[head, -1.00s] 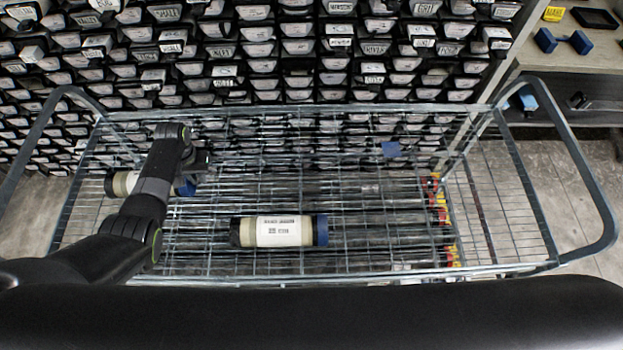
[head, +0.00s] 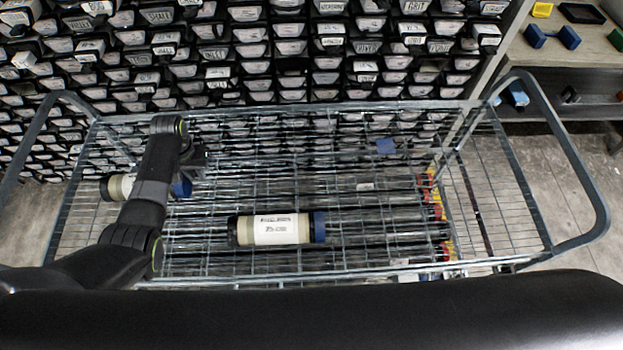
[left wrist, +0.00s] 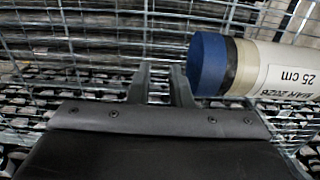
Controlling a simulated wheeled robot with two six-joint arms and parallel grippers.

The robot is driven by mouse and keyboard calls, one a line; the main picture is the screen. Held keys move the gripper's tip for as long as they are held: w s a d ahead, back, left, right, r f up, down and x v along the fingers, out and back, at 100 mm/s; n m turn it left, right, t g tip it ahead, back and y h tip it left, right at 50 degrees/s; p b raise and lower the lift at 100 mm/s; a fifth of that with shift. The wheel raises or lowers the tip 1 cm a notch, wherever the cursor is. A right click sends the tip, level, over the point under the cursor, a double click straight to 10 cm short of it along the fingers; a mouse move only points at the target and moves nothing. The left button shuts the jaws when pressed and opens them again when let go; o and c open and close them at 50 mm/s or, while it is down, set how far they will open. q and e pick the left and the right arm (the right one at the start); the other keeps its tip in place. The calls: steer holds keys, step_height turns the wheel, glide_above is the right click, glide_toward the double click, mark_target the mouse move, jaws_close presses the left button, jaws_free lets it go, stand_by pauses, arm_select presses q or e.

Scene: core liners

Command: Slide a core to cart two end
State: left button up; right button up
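A core (head: 276,229), pale with a white label, a dark left end and a blue right cap, lies lengthwise in the middle of the wire cart (head: 497,268). A second core (head: 120,187) lies at the cart's left, its middle hidden behind my left arm. My left gripper (head: 200,160) is close to that core's blue end. In the left wrist view, the left gripper (left wrist: 162,68) has its fingers slightly apart with nothing between them. A blue-capped core (left wrist: 275,72) marked "25 cm" lies just right of the fingers; contact cannot be told. My right gripper is out of view.
A rack of labelled core trays (head: 290,48) stands behind the cart. A shelf (head: 560,62) with blue dumbbell-like items is at the upper right. The cart has raised tube handles (head: 570,150) at both ends. Bare mesh lies right of the middle core.

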arm_select(q)
steer(key=shift+r, duration=2.75)
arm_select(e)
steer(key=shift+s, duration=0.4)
